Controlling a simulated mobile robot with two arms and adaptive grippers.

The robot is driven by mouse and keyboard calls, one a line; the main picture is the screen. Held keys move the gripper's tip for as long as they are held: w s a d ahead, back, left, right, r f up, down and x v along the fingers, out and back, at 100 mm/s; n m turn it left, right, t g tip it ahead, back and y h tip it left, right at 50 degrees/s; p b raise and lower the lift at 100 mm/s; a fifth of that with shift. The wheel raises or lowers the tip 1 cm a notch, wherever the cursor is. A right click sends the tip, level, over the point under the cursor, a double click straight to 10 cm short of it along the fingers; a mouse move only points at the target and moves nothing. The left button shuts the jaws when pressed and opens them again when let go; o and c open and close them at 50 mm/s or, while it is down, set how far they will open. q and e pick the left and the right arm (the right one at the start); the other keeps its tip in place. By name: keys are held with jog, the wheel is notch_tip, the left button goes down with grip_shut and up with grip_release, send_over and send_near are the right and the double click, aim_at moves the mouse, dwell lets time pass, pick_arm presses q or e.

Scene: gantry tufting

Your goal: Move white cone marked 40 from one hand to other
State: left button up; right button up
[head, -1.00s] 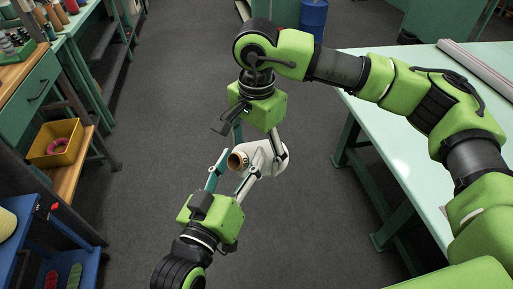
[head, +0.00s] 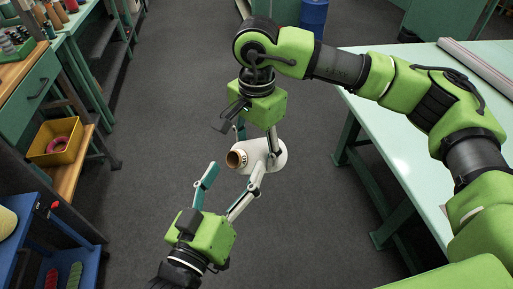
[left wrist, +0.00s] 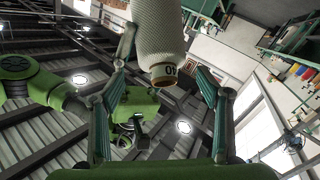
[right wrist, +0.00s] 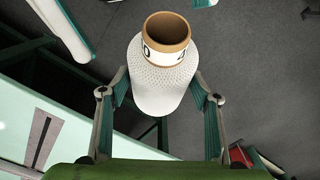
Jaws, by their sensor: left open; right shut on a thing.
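The white cone marked 40 (head: 267,153) is in the middle of the head view, in mid-air over the floor, its brown tube end facing left. My right gripper (head: 256,137) is above it and shut on it. In the right wrist view the cone (right wrist: 165,85) sits between the fingers, its dark marking partly visible near the tube. My left gripper (head: 228,183) is open and empty, below and to the left of the cone. In the left wrist view the cone (left wrist: 160,40) is ahead of the open fingers, with its marked end toward them.
A pale green table (head: 385,150) stands at the right. At the left are a shelf with a yellow bin (head: 55,142) and a blue rack (head: 35,250). A blue barrel (head: 313,17) is at the back. The grey floor between is clear.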

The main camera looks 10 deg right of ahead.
pick_arm(q)
jog(key=s+a+f+m+g+y, duration=0.1)
jog(key=a+f+g+y, duration=0.15)
jog(key=f, duration=1.35)
jog(key=s+a+f+g+y, duration=0.1)
jog(key=s+a+f+g, duration=0.15)
jog(key=f, duration=1.25)
jog(key=s+a+f+g+y, duration=0.1)
jog(key=s+a+f+g, duration=0.2)
jog(key=f, duration=0.7)
jog(key=s+a+f+y, duration=0.2)
jog(key=s+a+f, duration=0.25)
jog(key=f, duration=0.55)
jog(key=s+a+f+g+y, duration=0.1)
jog(key=s+a+f+g, duration=0.1)
jog(key=s+a+f, duration=0.2)
jog(key=s+a+f+g, duration=0.2)
jog(key=s+a+f, duration=0.3)
jog(key=s, duration=0.6)
jog(key=s+a+f+g+y, duration=0.1)
jog(key=s+a+f+g, duration=0.1)
jog(key=s+a+f, duration=0.3)
notch_tip(320, 180, down, 2)
jog(key=s, duration=0.2)
jog(key=shift+s+y, duration=0.35)
